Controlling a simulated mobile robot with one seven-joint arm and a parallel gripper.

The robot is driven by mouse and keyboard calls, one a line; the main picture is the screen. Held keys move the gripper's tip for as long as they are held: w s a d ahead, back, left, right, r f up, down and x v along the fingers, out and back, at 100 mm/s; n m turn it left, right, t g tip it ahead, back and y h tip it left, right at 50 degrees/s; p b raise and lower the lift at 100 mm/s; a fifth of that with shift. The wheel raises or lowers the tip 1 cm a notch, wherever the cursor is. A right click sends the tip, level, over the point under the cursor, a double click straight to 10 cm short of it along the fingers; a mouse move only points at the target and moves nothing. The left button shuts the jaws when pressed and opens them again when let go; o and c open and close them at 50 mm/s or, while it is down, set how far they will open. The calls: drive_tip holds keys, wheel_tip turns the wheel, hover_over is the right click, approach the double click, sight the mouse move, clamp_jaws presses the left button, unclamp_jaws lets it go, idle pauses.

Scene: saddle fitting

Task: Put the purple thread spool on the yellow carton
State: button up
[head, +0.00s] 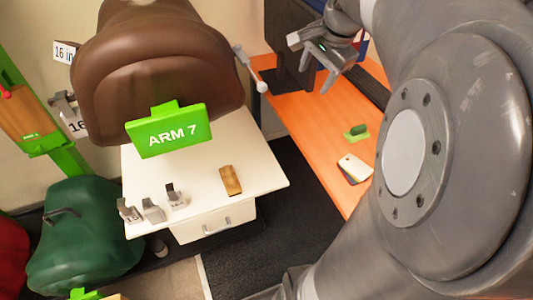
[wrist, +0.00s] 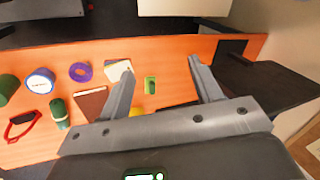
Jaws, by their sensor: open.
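A purple ring-shaped object (wrist: 80,72), which looks like the purple thread spool, lies on the orange tabletop in the wrist view. It stands left of my gripper and apart from it. A small yellow patch (wrist: 137,112) shows beside my left finger; it may be part of the yellow carton, mostly hidden by the finger. My gripper (wrist: 162,68) is open with nothing between its fingers, above the orange table. In the head view my gripper (head: 309,64) is over the table's far part. Neither the spool nor the carton shows there.
On the orange table (head: 315,125) are a white card-like item (wrist: 117,68), a small green item (wrist: 150,85), a blue-and-white roll (wrist: 40,82), a green cylinder (wrist: 58,112), a red item (wrist: 22,124) and a brown flat piece (wrist: 88,103). A dark panel (wrist: 265,82) stands right.

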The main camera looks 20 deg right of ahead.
drive_tip(key=s+a+f+n+t, duration=0.1)
drive_tip(key=s+a+f+n, duration=0.1)
drive_tip(key=s+a+n, duration=0.5)
drive_tip(key=s+a+f+n, duration=0.3)
drive_tip(key=s+a+n, duration=0.4)
drive_tip(key=a, duration=0.3)
drive_tip(key=shift+a+f+t+h, duration=0.3)
drive_tip(key=shift+a+f+t, duration=0.05)
drive_tip(key=shift+a+t, duration=0.05)
